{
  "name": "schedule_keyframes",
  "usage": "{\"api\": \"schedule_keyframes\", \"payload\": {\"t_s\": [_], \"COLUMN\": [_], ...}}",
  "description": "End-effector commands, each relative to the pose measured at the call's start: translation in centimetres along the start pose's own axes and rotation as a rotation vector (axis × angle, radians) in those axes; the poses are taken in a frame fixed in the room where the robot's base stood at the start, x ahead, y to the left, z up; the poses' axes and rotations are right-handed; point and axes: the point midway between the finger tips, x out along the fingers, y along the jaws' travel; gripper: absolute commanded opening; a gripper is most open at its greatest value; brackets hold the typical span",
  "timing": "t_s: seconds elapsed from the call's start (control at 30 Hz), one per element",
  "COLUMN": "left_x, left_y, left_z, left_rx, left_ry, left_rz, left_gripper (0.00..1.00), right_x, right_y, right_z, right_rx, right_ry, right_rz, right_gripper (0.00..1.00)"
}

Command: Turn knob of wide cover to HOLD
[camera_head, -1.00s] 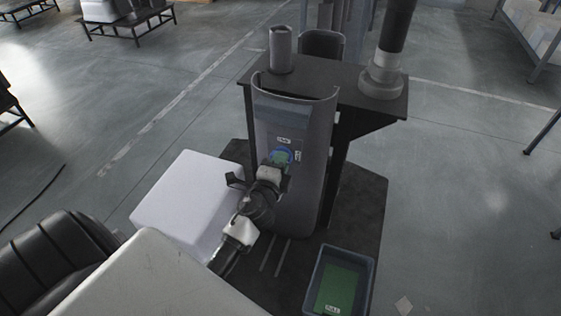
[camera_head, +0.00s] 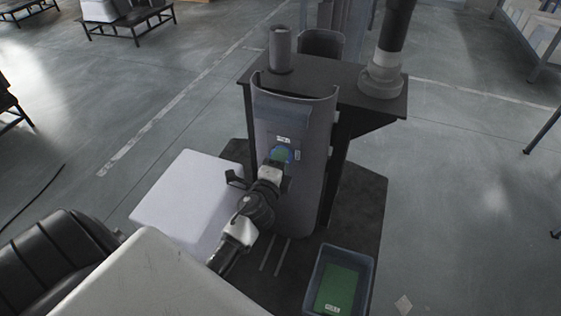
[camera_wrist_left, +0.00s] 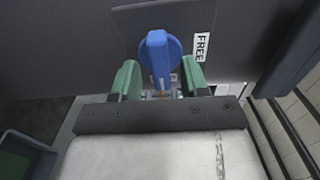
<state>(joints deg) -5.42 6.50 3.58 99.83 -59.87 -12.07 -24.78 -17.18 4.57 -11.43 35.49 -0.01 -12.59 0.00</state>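The wide cover (camera_head: 310,200) is a tall, curved grey panel on the front of the dark stand. Its blue knob (camera_head: 281,155) sits on the cover's front; in the left wrist view the knob (camera_wrist_left: 158,52) shows a raised grip pointing roughly up and down. A FREE label (camera_wrist_left: 202,47) is to its right in that view. Another label (camera_head: 284,140) above the knob is too small to read. My left gripper (camera_head: 276,165) is at the knob. Its green fingers (camera_wrist_left: 160,80) stand apart either side of the grip's lower end, with gaps visible. My right gripper is out of view.
A blue bin (camera_head: 315,275) with a green bottom stands at the lower right of the dark base mat. A white box (camera_head: 180,200) is left of the cover. The stand's top (camera_head: 335,80) carries a grey cylinder (camera_head: 280,50) and a column (camera_head: 382,80).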

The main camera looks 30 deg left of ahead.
Motion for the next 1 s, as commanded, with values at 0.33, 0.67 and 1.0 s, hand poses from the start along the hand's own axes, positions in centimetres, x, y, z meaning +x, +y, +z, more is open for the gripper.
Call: {"api": "schedule_keyframes", "payload": {"t_s": [0.33, 0.67, 1.0], "left_x": [-1.4, -7.9, -10.8], "left_y": [0.1, 0.2, 0.0], "left_z": [0.0, 0.0, 0.0], "left_rx": [-0.003, -0.003, -0.001], "left_ry": [0.000, -0.002, -0.001], "left_rz": [0.001, 0.002, 0.000], "left_gripper": [0.45, 0.45, 0.45], "right_x": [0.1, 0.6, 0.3], "right_y": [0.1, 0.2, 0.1], "right_z": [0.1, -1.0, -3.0], "right_rx": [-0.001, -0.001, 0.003], "right_ry": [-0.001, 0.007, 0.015], "right_rz": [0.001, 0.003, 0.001], "right_gripper": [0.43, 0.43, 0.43]}}
